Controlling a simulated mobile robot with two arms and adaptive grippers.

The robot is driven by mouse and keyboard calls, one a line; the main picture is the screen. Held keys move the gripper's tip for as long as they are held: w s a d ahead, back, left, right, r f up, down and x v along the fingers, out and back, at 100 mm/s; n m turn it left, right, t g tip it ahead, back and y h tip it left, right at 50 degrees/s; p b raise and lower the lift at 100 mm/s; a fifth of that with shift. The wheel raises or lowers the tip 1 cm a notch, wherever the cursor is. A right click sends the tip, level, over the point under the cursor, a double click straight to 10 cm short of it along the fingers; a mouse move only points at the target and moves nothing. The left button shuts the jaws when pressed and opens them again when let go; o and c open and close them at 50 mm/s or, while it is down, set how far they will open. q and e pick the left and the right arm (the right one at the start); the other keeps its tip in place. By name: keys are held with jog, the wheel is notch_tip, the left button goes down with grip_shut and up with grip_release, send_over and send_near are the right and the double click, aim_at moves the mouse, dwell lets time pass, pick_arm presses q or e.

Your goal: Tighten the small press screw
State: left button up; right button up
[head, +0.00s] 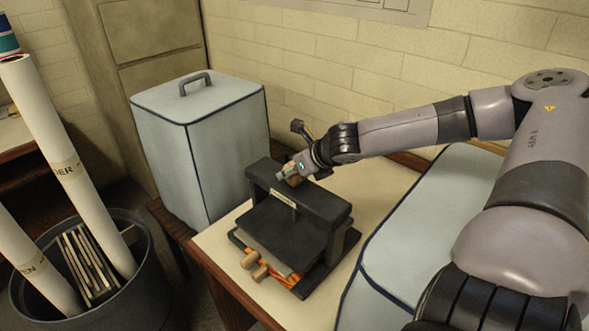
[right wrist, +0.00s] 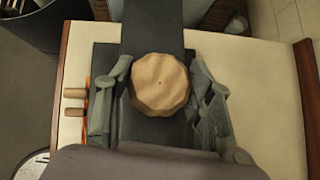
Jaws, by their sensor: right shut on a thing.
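The small press (head: 290,225) is a black frame with a flat plate, standing on the cream table. Its screw has a round, scalloped wooden knob (right wrist: 160,84), seen from above in the right wrist view. My right gripper (right wrist: 158,90) has a finger on each side of the knob and is shut on it. In the head view my right gripper (head: 296,172) is at the top of the press crossbar, and mostly covers the knob. The threaded screw (head: 294,213) shows below the crossbar. My left gripper is not in view.
A light blue covered box (head: 203,150) stands behind left of the press. Another blue covered thing (head: 405,235) lies at right on the table (head: 222,235). Wooden handles (head: 255,266) and orange material stick out at the press front. A dark bin (head: 140,262) holds rolls at left.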

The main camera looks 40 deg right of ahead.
jog(key=c, duration=0.5)
jog(key=shift+f+m+h+b, duration=0.2)
jog(key=shift+m+h+b, duration=0.3)
jog(key=shift+b, duration=0.4)
jog(key=shift+c, duration=0.2)
jog(key=shift+m+g+h+b, duration=0.3)
jog(key=shift+m+h+b, duration=0.4)
jog(key=shift+m+b, duration=0.55)
jog(key=shift+r+m+g+h+b, duration=0.1)
jog(key=shift+m+g+h+b, duration=0.5)
jog(key=shift+m+h, duration=0.55)
jog(key=m+g+h, duration=0.1)
jog(key=m, duration=0.2)
jog(key=shift+r, duration=0.1)
jog(key=m+g+h, duration=0.2)
jog(key=m+g, duration=0.1)
jog(key=m, duration=0.1)
jog(key=shift+m, duration=0.3)
jog(key=shift+m+g+h, duration=0.25)
jog(key=shift+m+g, duration=0.85)
jog(key=shift+m, duration=0.1)
jog(key=shift+m+g, duration=1.1)
jog(key=shift+m, duration=0.3)
